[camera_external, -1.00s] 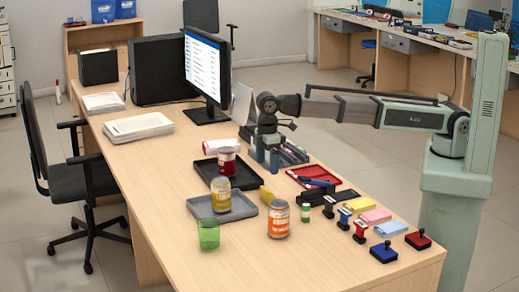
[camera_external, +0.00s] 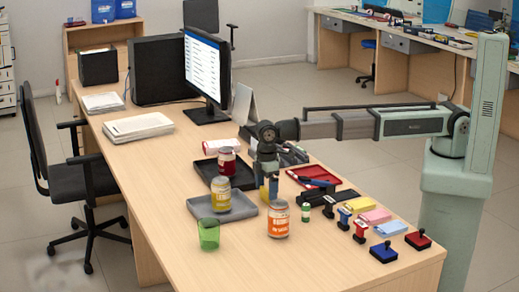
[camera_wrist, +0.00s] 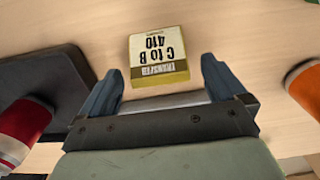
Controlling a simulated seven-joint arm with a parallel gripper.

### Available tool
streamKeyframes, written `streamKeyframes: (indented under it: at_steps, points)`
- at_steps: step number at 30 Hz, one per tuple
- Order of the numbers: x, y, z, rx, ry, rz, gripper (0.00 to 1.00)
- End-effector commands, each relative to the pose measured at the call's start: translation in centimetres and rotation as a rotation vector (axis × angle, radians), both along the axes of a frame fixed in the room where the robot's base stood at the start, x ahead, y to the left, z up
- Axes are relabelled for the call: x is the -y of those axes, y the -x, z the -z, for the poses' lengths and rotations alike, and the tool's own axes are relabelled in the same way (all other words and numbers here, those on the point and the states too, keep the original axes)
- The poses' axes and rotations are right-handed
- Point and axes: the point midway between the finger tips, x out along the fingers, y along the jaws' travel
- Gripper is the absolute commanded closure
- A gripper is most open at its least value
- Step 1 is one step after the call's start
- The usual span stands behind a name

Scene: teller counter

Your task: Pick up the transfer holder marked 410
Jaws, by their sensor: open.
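The transfer holder marked 410 (camera_wrist: 159,55) is a small yellow block with a pale label reading "TRANSFER C to B 410", upside down in the wrist view. It lies on the wooden desk just beyond my fingertips, roughly midway between them. In the external view the holder (camera_external: 264,194) shows as a bit of yellow, partly hidden by my gripper. My gripper (camera_wrist: 161,80) is open and empty in the wrist view, its two fingers pointing toward the holder. In the external view my gripper (camera_external: 269,190) hangs downward over the holder; any contact cannot be told.
An orange can (camera_external: 278,219) stands in front, with a green cup (camera_external: 208,234) nearby. Stamps and a red tray (camera_external: 315,176) lie to the right.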

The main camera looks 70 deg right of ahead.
Motion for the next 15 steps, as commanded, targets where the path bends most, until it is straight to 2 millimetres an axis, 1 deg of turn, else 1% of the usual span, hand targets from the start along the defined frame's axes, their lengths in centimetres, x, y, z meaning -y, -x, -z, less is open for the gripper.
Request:
streamKeyframes:
  at_steps: [1, 4, 11, 15]
  points:
    - [0.04, 0.03, 0.64, -0.001, 0.001, 0.000, 0.02]
    - [0.04, 0.01, 1.29, 0.000, 0.000, 0.000, 0.02]
    - [0.04, -0.01, 1.41, 0.001, -0.001, 0.000, 0.02]
    - [0.04, 0.00, 1.40, 0.001, -0.001, 0.000, 0.15]
